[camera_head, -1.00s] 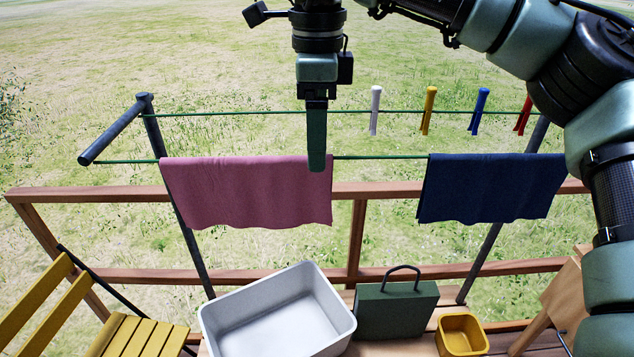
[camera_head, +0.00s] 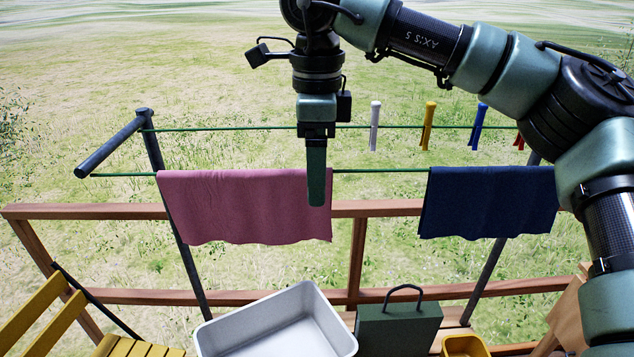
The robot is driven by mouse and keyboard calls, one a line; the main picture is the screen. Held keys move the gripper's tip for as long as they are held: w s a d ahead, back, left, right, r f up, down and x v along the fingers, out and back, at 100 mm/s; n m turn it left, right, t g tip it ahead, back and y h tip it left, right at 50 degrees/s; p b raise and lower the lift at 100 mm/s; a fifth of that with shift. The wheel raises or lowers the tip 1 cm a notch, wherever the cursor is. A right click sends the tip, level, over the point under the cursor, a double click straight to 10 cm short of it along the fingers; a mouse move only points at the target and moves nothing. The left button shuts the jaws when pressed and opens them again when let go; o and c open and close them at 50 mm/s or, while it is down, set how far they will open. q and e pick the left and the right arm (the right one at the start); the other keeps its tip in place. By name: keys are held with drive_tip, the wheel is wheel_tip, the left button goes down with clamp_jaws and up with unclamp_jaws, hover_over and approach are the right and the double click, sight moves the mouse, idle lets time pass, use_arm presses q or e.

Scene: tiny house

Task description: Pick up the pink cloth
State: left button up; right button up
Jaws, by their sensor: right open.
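The pink cloth (camera_head: 240,208) hangs over the lower green line at the left, in front of the wooden railing. My right gripper (camera_head: 317,190) points downward at the cloth's right end and overlaps its right edge in the head view. The fingers are seen edge-on, so only one green finger shows clearly. The gripper is open, and the cloth hangs freely on the line. I cannot tell whether a finger touches the cloth. My left gripper is not in view.
A dark blue cloth (camera_head: 487,203) hangs on the same line at the right. Several pegs, including a white one (camera_head: 375,126), clip to the upper line. Below stand a white basin (camera_head: 275,330), a green box (camera_head: 398,328), a yellow container (camera_head: 465,346) and a yellow chair (camera_head: 45,312).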

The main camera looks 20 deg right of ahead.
drive_tip(key=shift+f+b, duration=0.5)
drive_tip(key=shift+f, duration=0.45)
drive_tip(key=c, duration=1.4)
drive_tip(key=shift+w, duration=0.1)
clamp_jaws()
wheel_tip(320, 180, up, 12)
drive_tip(key=p, duration=1)
